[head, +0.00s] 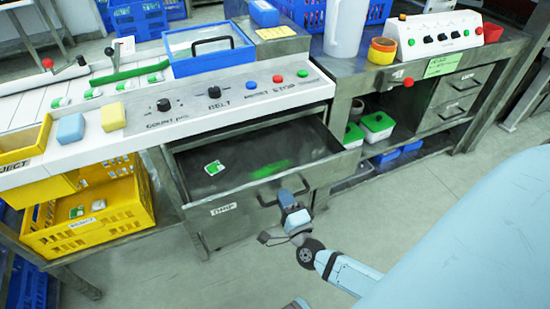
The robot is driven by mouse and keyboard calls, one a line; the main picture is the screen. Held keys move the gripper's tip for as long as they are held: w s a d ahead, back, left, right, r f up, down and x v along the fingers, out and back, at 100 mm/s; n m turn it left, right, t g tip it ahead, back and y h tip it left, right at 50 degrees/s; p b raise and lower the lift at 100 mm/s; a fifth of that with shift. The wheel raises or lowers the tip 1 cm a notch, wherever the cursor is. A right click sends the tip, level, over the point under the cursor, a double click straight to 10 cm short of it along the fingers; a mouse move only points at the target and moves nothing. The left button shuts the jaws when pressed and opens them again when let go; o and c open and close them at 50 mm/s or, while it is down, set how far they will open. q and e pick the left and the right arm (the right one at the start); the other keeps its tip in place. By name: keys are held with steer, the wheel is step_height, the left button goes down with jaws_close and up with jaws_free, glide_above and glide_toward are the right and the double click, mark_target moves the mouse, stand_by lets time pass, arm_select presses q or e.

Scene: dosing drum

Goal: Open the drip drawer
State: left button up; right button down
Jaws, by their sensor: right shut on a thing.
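The drip drawer (222,209) is a grey metal drawer under the control panel, with a white label on its front. It stands pulled out, and its inside shows. A small green and white packet (214,168) and a green smear lie on its floor. My right gripper (284,197) is at the drawer's front, shut on the drawer's handle (267,203), which it partly hides. My left gripper is not in view.
The white control panel (190,120) with knobs and buttons is above the drawer. A yellow crate (120,212) stands at left. A bench with drawers (455,88) is at right. The floor in front is clear.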

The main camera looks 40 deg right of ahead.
arm_select(q)
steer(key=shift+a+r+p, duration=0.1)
steer(key=shift+p, duration=0.45)
arm_select(e)
steer(key=r+v, duration=0.1)
steer(key=v, duration=0.6)
steer(key=shift+s+r, duration=0.15)
steer(key=shift+s, duration=0.1)
steer(key=shift+a, duration=0.15)
steer(key=c, duration=1.2)
jaws_free()
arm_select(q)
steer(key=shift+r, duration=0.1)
